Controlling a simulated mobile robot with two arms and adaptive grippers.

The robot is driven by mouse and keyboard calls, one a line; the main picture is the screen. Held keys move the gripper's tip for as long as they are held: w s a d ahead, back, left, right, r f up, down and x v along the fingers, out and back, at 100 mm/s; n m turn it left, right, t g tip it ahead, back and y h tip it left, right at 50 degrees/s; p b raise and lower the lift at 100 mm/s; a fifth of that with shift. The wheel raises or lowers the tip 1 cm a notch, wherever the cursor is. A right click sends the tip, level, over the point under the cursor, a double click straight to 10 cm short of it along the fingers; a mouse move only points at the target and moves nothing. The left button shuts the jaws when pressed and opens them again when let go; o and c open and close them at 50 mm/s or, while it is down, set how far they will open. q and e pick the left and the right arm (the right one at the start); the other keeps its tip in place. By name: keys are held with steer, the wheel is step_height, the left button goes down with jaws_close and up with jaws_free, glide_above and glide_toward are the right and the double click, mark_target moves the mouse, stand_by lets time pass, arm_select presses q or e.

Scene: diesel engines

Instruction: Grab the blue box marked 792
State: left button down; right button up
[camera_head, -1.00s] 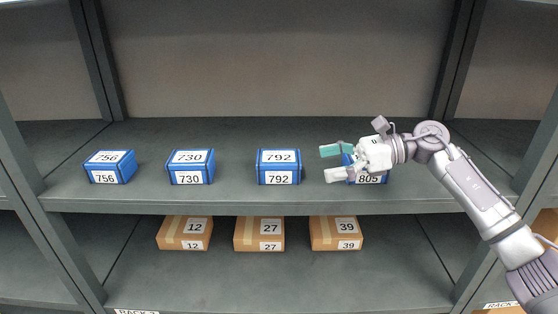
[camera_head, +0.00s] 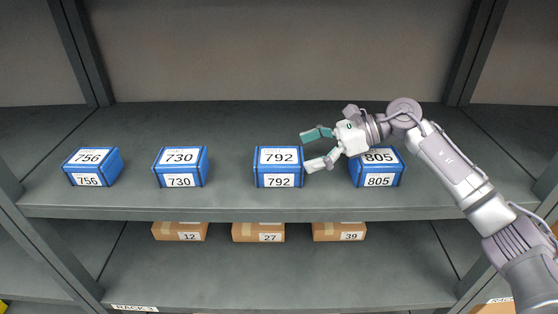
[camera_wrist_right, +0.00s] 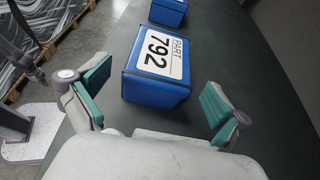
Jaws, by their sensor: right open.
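The blue box marked 792 (camera_head: 278,167) sits on the upper shelf, with white labels on its top and front. My right gripper (camera_head: 317,148) is open and empty just to the right of this box, its fingers pointing left toward it. In the right wrist view, the 792 box (camera_wrist_right: 157,66) lies ahead, between the lines of the two spread teal-padded fingers (camera_wrist_right: 158,103). No contact with the box shows. My left gripper is not in view.
Blue box 805 (camera_head: 378,180) stands right of box 792, partly behind my right gripper. Boxes 730 (camera_head: 180,167) and 756 (camera_head: 92,167) stand to the left on the same shelf (camera_head: 228,205). Brown boxes, including 27 (camera_head: 258,232), are on the shelf below. Gaps separate the blue boxes.

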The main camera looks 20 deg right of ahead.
mark_target(293, 155)
steer(key=shift+w+a+f, duration=0.1)
steer(key=shift+a, duration=0.1)
steer(key=shift+p+x, duration=0.85)
steer(key=shift+p, duration=0.25)
steer(key=p+x, duration=0.1)
steer(key=x, duration=0.2)
steer(key=shift+a, duration=0.15)
steer(key=shift+f, duration=0.2)
steer(key=c, duration=1.3)
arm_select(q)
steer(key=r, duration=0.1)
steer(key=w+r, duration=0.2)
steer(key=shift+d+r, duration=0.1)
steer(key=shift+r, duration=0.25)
arm_select(e)
steer(key=shift+c, duration=0.8)
steer(key=shift+r, duration=0.15)
